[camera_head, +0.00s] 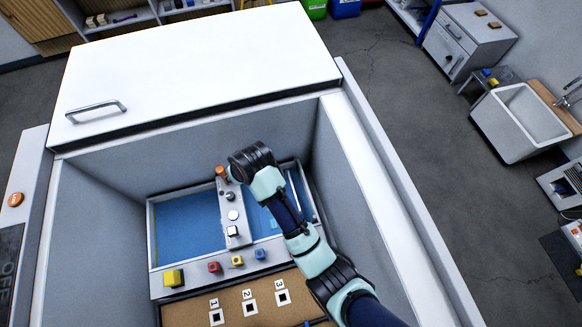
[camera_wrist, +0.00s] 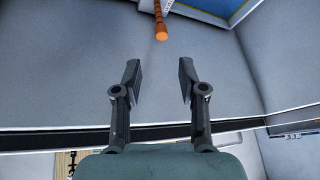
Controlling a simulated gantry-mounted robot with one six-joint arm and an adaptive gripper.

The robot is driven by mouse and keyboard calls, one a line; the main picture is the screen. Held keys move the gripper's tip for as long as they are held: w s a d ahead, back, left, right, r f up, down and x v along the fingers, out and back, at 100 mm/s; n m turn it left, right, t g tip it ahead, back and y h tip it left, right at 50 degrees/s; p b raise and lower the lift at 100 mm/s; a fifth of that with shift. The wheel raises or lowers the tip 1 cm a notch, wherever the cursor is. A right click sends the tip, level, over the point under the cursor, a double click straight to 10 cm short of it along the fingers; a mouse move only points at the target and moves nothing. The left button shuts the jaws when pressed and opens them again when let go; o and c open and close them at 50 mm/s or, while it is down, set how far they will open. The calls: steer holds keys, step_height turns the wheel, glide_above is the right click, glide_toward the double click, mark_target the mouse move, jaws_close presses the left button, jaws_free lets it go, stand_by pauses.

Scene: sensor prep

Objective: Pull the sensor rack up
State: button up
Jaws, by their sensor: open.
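The sensor rack is a grey bar (camera_head: 232,215) lying across a blue-bottomed tray (camera_head: 187,229) inside the white cabinet. Round and square parts sit along it. An orange handle (camera_head: 221,173) stands at its far end. In the wrist view the same orange handle (camera_wrist: 161,28) points down from the top edge. My gripper (camera_wrist: 158,72) is open and empty, with the handle's tip ahead of the gap between its fingers and apart from them. In the head view my wrist is just right of the handle, and my fingers are hard to make out.
Cabinet walls (camera_head: 103,235) close around the tray, and the white lid (camera_head: 200,62) stands open behind. Yellow, red and blue cubes line the tray's near edge. A brown board (camera_head: 230,306) with numbered squares lies in front. My arm crosses the right side.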

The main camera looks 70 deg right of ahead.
steer(key=s+d+f+m+g+b, duration=0.1)
steer(key=s+d+f+b, duration=0.1)
steer(key=s+d+f, duration=0.3)
steer(key=d+f+m+g+y+b, duration=0.1)
steer(key=d+f+b, duration=0.15)
steer(key=f, duration=0.45)
steer(key=s+d+f+m+b, duration=0.1)
steer(key=s+d+f+b, duration=0.15)
steer(key=f, duration=0.35)
steer(key=m+g+y+b, duration=0.1)
steer(key=m+y+b, duration=0.1)
steer(key=b, duration=0.1)
glide_toward(294, 191)
steer(key=b+x, duration=0.4)
steer(key=x, duration=0.4)
steer(key=shift+f, duration=0.25)
jaws_close()
